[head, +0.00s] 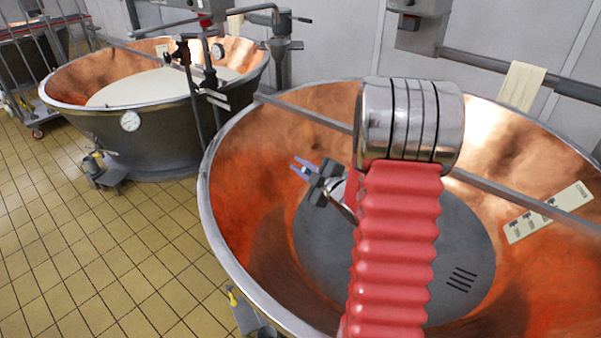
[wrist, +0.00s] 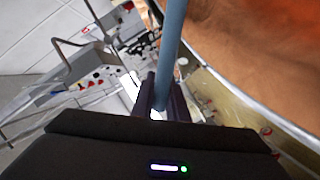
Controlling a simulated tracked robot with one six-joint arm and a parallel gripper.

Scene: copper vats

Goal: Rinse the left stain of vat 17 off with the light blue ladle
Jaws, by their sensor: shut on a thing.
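My gripper (head: 303,168) is over the inside of the near copper vat (head: 250,190), left of its middle. In the wrist view my gripper (wrist: 160,95) is shut on the light blue handle of the ladle (wrist: 172,40), which runs up out of the picture. The ladle's bowl is out of the wrist view, and I cannot make out the ladle clearly in the head view. The near vat's copper wall also shows in the wrist view (wrist: 250,50). I see no readable vat number. Darker patches show on the copper, but I cannot single out a stain.
A grey bar (head: 300,110) crosses the near vat. A pale label plate (head: 548,212) is at its right side. A cream cloth (head: 522,85) hangs on the pipe behind. A second vat (head: 150,125) holding whitish liquid stands back left. Tiled floor (head: 130,240) at left is clear.

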